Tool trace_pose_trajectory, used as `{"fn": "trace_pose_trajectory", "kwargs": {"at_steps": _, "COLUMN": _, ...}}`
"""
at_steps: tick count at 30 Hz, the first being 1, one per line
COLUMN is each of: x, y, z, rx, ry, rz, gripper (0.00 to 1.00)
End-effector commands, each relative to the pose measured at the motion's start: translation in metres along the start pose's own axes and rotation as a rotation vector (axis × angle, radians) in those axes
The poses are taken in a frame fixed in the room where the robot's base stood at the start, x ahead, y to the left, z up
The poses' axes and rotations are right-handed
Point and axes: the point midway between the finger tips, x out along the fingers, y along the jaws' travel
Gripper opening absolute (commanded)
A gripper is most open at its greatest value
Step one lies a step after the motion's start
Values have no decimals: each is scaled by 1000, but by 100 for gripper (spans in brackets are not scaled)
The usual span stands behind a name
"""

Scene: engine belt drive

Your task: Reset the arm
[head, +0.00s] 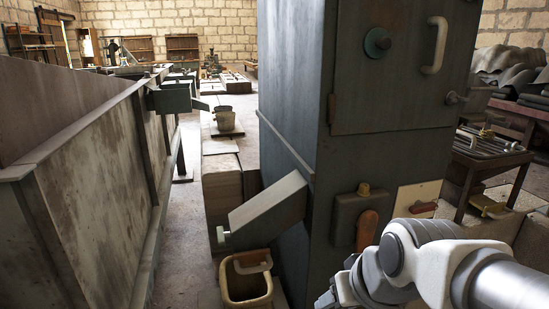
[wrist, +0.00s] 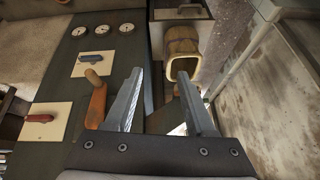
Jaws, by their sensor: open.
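My gripper (wrist: 160,80) is open in the wrist view, its two grey fingers apart with nothing held between them. In the head view my white and grey arm comes in from the lower right, in front of the dark machine cabinet (head: 365,150); the fingers are not clearly visible there. An orange-brown lever (wrist: 97,103) is just left of the left finger in the wrist view, and I cannot tell whether they touch. It also shows in the head view (head: 367,230), left of my arm.
A tan bucket (head: 247,281) stands under a sloping metal chute (head: 268,208); it also shows beyond my fingers (wrist: 183,50). A rusty trough (head: 80,190) fills the left. Two switch plates (wrist: 104,64) (wrist: 45,120) and gauges (wrist: 102,30) are on the panel. A tool table (head: 490,150) stands right.

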Motion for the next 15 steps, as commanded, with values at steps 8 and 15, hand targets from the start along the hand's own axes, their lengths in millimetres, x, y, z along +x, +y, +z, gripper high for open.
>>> {"fn": "trace_pose_trajectory", "kwargs": {"at_steps": 8, "x": -64, "y": 28, "z": 35, "rx": 102, "ry": 2, "rz": 159, "gripper": 55}}
{"fn": "trace_pose_trajectory", "kwargs": {"at_steps": 15, "x": -115, "y": 21, "z": 3, "rx": 94, "ry": -7, "rz": 147, "gripper": 55}}
